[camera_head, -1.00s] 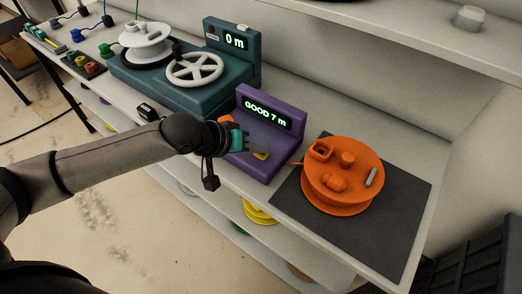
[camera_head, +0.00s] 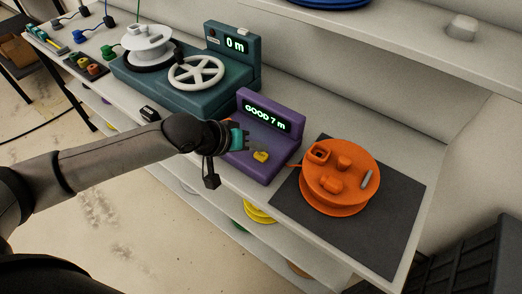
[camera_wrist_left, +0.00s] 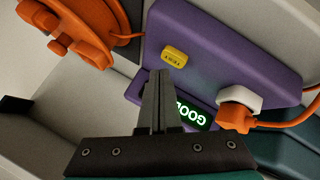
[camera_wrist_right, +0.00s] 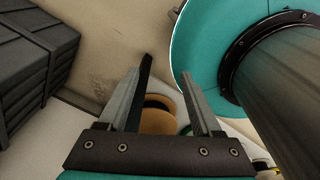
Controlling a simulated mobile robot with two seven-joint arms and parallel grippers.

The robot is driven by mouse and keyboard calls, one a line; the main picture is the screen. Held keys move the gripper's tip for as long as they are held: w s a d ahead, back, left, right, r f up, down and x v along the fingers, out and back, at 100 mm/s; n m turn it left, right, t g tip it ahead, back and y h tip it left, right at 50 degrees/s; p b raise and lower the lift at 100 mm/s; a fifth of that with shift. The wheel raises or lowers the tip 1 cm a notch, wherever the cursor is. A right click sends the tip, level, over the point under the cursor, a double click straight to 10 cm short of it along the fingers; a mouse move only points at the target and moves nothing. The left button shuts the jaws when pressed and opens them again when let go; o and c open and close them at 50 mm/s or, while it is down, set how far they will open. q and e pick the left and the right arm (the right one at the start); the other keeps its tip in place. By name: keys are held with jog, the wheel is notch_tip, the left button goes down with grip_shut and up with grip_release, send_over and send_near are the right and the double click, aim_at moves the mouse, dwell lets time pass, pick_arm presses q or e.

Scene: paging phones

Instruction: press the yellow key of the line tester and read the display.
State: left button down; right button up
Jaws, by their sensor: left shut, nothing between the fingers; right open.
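The purple line tester (camera_head: 262,172) stands on the bench, and its display (camera_head: 268,116) reads "GOOD 7 m" in green. Its yellow key (camera_head: 261,156) is in plain view on the sloping top. In the left wrist view the key (camera_wrist_left: 175,54) is marked "TEST", and part of the display (camera_wrist_left: 193,110) shows "GOOD". My left gripper (camera_head: 246,141) is shut and empty, its fingertips over the tester just short of the key and apart from it in the picture. My right gripper (camera_wrist_right: 166,66) is open and empty, away from the tester.
An orange drum (camera_head: 345,160) sits on a dark mat (camera_head: 390,215) right of the tester. An orange plug (camera_wrist_left: 236,118) is in the tester's white socket. A teal winder (camera_head: 195,95) reading "0 m" stands behind left. A dark crate (camera_wrist_right: 40,65) is near the right gripper.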

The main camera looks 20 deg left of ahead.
aim_at(258, 158)
jog(key=shift+a, duration=0.4)
pick_arm(q)
notch_tip(258, 158, up, 4)
jog(key=p, duration=0.4)
jog(key=shift+f, duration=0.25)
jog(key=shift+r+p, duration=0.8)
jog(key=shift+p, duration=0.4)
jog(key=shift+f, duration=0.1)
pick_arm(e)
notch_tip(258, 158, up, 6)
jog(key=shift+s, duration=0.3)
jog(key=shift+r, duration=0.1)
